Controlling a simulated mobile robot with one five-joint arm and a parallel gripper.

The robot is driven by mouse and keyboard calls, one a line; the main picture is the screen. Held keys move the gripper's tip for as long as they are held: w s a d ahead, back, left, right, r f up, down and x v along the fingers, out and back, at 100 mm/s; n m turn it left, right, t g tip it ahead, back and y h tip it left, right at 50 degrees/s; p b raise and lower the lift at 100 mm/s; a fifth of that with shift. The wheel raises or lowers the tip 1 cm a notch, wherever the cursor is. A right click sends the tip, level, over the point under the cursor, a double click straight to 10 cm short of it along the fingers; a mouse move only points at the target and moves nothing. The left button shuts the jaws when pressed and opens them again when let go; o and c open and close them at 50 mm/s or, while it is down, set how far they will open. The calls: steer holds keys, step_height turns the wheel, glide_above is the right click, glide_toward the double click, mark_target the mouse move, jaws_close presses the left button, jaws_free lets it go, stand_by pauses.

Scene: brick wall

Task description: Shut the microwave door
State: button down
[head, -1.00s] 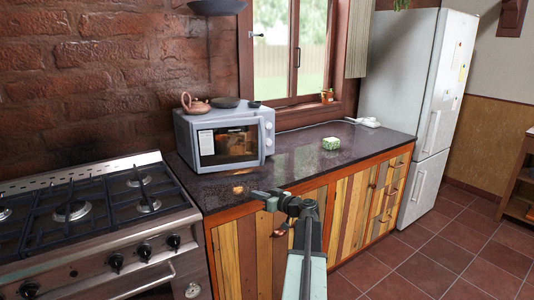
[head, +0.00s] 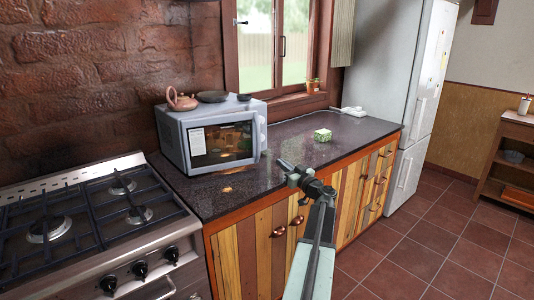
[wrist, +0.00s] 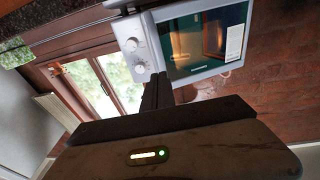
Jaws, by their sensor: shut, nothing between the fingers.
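The grey microwave (head: 172,150) stands on the dark counter in the head view. Its door (head: 222,143), with a dark glass window and a white label, looks slightly ajar, its right edge covering part of the knob panel (head: 262,132). How wide the gap is, I cannot tell. My gripper (head: 284,164) is to the right of the door and in front of it, apart from it. In the wrist view, which is upside down, the shut fingers (wrist: 157,92) point toward the microwave, near the knob panel (wrist: 138,45) and the door (wrist: 205,40). Nothing is held.
A teapot (head: 181,99) and a dark pan (head: 213,97) sit on top of the microwave. The gas stove (head: 90,225) is at the left. Tiled floor (head: 430,245) is open at the right.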

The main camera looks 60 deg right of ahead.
mark_target(259, 146)
steer(key=p+x, duration=0.1)
steer(key=x, duration=1.2)
steer(key=shift+w+d, duration=0.1)
steer(key=shift+w, duration=0.2)
